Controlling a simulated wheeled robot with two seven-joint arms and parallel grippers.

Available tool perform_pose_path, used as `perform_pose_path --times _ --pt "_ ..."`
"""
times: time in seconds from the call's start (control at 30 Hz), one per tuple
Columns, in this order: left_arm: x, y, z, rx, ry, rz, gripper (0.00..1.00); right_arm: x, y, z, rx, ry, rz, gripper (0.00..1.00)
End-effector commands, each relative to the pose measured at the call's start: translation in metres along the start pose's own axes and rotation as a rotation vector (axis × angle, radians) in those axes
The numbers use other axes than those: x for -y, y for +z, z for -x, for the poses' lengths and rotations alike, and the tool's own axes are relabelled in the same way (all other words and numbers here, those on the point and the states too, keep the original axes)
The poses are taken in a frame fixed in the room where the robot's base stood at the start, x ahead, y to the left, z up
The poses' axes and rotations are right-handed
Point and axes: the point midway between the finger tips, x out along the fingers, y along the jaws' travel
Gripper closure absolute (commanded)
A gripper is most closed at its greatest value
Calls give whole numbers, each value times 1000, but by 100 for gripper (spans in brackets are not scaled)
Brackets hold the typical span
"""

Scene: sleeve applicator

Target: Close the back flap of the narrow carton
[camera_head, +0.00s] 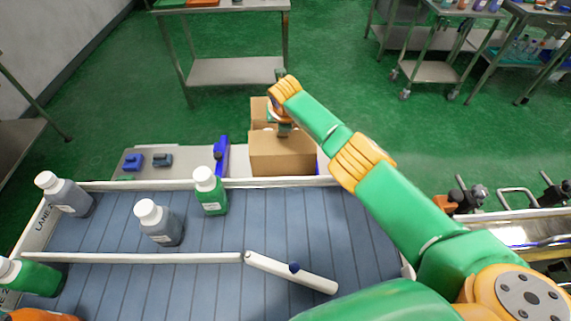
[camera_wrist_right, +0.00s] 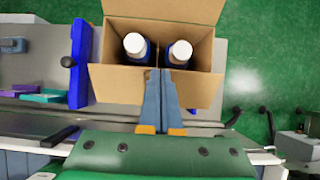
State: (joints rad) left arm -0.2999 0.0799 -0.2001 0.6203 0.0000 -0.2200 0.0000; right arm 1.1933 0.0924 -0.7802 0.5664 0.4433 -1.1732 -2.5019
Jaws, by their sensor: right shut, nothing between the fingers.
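The narrow brown carton (camera_head: 282,157) stands beyond the conveyor. In the right wrist view its top is open, with two white-capped bottles (camera_wrist_right: 136,44) (camera_wrist_right: 180,52) side by side inside. The back flap (camera_head: 259,110) stands up at the far side; it also shows in the wrist view (camera_wrist_right: 165,10), raised at the carton's far edge. The front flap (camera_wrist_right: 118,84) spreads outward at the near edge. My right gripper (camera_head: 284,130) is shut and empty, over the front flap, its tips (camera_wrist_right: 161,72) near the opening's near edge. I cannot tell whether they touch cardboard. My left gripper is not in view.
A blue post (camera_head: 221,156) stands close left of the carton. Several bottles (camera_head: 158,222) stand on the conveyor (camera_head: 200,278), which has a white rail (camera_head: 150,258) and a white diverter arm (camera_head: 290,272). Small blue and dark parts (camera_head: 134,160) lie on the grey shelf at left.

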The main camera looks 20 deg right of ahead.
Motion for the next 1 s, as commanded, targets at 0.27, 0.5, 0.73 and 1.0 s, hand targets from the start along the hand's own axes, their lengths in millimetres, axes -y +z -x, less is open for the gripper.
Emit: perform_pose_path --times 0.27,0.5,0.73,1.0 --pt "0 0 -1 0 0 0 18 0 -2 -2 0 0 0 100" --pt "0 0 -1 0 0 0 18 0 -2 -2 0 1 0 100" --pt "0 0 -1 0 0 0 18 0 -2 -2 0 1 0 100" --pt "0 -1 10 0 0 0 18 0 4 8 0 1 0 100"
